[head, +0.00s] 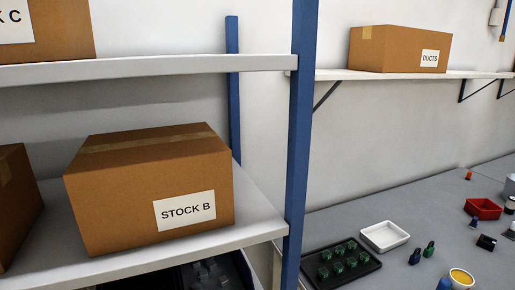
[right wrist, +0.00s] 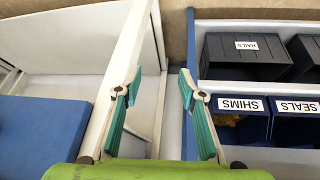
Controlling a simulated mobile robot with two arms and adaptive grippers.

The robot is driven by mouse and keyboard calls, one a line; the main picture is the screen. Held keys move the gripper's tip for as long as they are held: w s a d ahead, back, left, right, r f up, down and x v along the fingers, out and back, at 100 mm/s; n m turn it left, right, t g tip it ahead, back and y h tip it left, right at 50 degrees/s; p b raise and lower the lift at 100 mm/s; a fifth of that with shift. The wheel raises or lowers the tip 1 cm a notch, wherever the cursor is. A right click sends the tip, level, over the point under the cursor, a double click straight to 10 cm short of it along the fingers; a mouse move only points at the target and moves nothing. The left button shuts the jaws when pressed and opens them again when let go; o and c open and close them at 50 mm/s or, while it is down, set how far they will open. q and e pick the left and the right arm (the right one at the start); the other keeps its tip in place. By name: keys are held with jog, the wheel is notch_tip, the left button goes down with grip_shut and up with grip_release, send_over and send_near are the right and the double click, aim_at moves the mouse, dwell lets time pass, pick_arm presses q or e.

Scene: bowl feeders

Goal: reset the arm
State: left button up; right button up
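My right gripper (right wrist: 160,82) shows in the right wrist view with its two teal fingers apart and nothing between them. Behind the fingers are a pale upright panel and the edge of a blue rack. Neither gripper and no arm shows in the head view. My left gripper is in no view.
A box marked STOCK B (head: 150,185) stands on a shelf beside a blue post (head: 300,130). A grey bench at right holds a black tray (head: 318,285) of green parts, a white tray (head: 385,236) and a red bin (head: 482,209).

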jog(key=s+d+f+g+b, duration=0.1)
jog(key=s+f+g+b, duration=0.15)
jog(key=s+f, duration=1.25)
jog(key=s+a+f+g, duration=0.1)
jog(key=s+f, duration=0.2)
jog(key=s, duration=0.5)
jog(key=s+a+f+g, duration=0.1)
jog(key=s+f, duration=0.3)
jog(key=s, duration=0.4)
jog(key=shift+a+f, duration=0.15)
jog(key=shift+a, duration=0.1)
